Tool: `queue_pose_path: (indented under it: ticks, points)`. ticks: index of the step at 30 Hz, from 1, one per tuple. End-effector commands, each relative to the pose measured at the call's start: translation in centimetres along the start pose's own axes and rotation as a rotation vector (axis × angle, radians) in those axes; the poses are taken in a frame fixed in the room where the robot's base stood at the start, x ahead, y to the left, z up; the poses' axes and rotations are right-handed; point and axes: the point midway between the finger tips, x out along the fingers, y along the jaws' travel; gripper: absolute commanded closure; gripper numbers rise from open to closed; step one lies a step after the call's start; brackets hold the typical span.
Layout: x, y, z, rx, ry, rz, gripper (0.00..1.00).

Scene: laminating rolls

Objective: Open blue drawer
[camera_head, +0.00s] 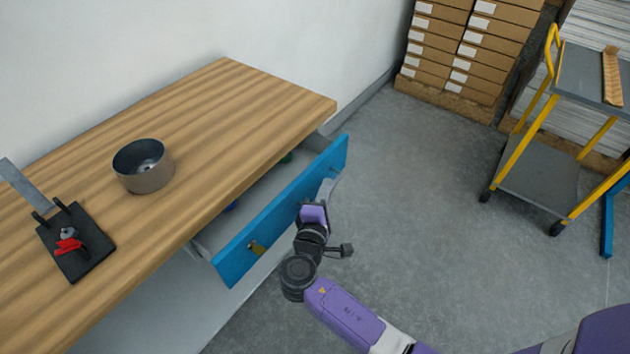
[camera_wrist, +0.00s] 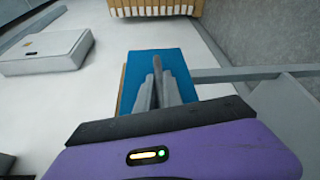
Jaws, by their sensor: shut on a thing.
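The blue drawer (camera_head: 280,218) is under the wooden table and stands partly open, its front out from the table edge. A grey handle (camera_head: 327,190) shows near the right part of its front. My gripper (camera_head: 314,207) is at the outer side of the front and is shut on the handle; the arm hides part of the contact. In the wrist view, the two grey fingers (camera_wrist: 162,88) are close together against the blue drawer front (camera_wrist: 140,62). The grip itself is hard to make out there.
On the wooden table (camera_head: 215,120) stand a grey metal bowl (camera_head: 147,177) and a black clamp-like fixture (camera_head: 75,240) with a red part. Small green and blue items show inside the drawer. A yellow-framed trolley (camera_head: 545,170) and stacked boxes (camera_head: 470,45) are behind. Grey floor lies free right of the drawer.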

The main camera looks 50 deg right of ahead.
Motion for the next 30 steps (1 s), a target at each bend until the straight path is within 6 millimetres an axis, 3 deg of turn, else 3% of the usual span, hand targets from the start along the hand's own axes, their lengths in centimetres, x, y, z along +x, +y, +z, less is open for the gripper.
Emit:
queue_pose_path:
  ticks: [9, 15, 21, 30]
  points:
    - [-3.0, -1.5, 6.7, -0.005, 0.004, -0.003, 1.00]
    - [-4.2, -2.3, 9.7, -0.003, 0.005, -0.003, 1.00]
    - [-4.9, -2.7, 11.3, -0.002, 0.005, -0.002, 1.00]
    - [-5.1, -2.8, 11.8, -0.001, 0.005, -0.001, 1.00]
